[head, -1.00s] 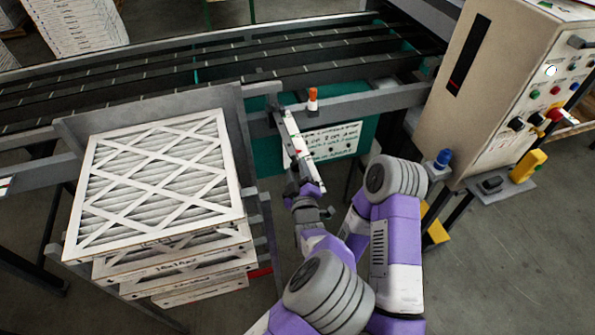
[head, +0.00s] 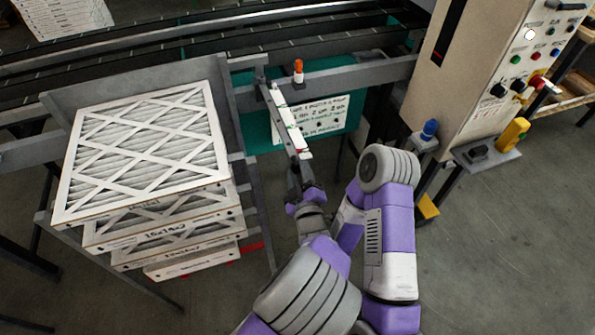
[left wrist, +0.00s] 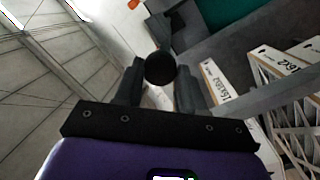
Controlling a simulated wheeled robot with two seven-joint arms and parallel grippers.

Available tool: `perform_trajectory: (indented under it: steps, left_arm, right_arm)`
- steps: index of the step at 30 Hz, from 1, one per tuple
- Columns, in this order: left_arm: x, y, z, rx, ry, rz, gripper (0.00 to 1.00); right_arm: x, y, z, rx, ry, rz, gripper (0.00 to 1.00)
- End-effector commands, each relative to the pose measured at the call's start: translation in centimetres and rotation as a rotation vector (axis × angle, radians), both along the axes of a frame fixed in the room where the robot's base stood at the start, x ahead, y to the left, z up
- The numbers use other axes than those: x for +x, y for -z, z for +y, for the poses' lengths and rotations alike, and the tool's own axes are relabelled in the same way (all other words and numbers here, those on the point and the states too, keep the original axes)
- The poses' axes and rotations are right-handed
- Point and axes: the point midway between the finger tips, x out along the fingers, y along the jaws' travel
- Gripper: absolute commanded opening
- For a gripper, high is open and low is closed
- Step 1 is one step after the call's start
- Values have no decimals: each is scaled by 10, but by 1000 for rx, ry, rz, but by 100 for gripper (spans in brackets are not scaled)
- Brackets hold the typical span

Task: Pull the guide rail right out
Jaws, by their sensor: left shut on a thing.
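The rail's body behind the knob is mostly hidden there. The rail's far end lies by the frame in the head view. My right gripper is not in view.
A stack of boxed filters (head: 145,150) stands close on the left. A control cabinet (head: 470,80) with buttons stands on the right. An orange-topped post (head: 298,72) and a white sign (head: 325,115) are near the rail. The floor at the right front is clear.

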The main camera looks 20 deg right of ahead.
Motion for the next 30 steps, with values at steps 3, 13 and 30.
perform_trajectory:
  steps: [3,13,30]
  left_arm:
    - [-3,2,-2,2,5,5,0]
    - [-2,2,-2,2,5,5,65]
    - [8,1,0,2,2,3,65]
  right_arm:
    - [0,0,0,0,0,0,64]
    - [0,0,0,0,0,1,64]
    - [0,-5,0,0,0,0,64]
